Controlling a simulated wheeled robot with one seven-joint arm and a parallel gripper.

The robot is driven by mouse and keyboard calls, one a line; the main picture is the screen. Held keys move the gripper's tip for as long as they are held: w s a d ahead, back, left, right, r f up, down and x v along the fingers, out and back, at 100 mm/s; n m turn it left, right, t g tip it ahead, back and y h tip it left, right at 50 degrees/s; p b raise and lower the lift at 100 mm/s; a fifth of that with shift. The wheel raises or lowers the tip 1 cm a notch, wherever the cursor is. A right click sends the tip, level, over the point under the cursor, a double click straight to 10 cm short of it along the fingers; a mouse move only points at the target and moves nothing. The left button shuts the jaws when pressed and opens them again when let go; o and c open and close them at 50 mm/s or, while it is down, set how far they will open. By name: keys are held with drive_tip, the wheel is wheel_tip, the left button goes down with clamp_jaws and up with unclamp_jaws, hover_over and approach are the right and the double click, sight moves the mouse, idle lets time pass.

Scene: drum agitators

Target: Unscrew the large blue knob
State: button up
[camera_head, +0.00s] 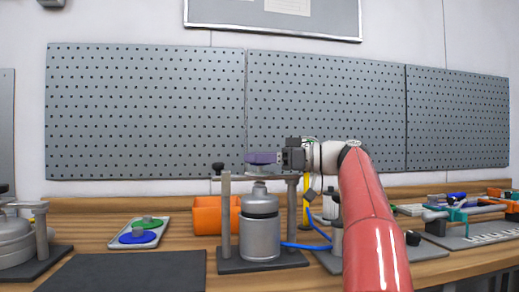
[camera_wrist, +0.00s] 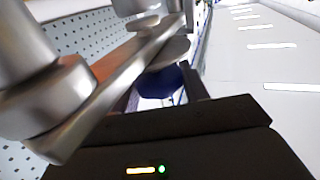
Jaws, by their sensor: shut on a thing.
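The large blue knob (camera_head: 260,158) shows as a purple-blue shape above the metal canister (camera_head: 260,232). My gripper (camera_head: 276,157) reaches it from the right, roughly level, and is shut on it. In the wrist view, the dark blue knob (camera_wrist: 160,86) lies between my two dark fingers, against a grey round part (camera_wrist: 168,52). A metal crossbar (camera_wrist: 105,95) runs just beside it. My fingers and the tilted wrist view hide part of the knob and its thread.
Two upright posts (camera_head: 226,215) flank the canister; a black knob (camera_head: 218,167) tops the left one. An orange bin (camera_head: 208,216) stands behind. A tray (camera_head: 114,246) with blue and green discs lies left, and a dark mat (camera_head: 130,274) in front. Other fixtures crowd the right.

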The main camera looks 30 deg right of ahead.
drive_tip(key=shift+n+g+y, duration=0.5)
drive_tip(key=shift+n+g, duration=0.1)
drive_tip(key=shift+g, duration=0.2)
drive_tip(key=shift+f+n+g, duration=0.1)
drive_tip(key=shift+n+g, duration=0.2)
drive_tip(key=shift+g, duration=0.1)
drive_tip(key=o, duration=0.9)
drive_tip(key=shift+o, duration=0.4)
drive_tip(key=shift+t, duration=0.4)
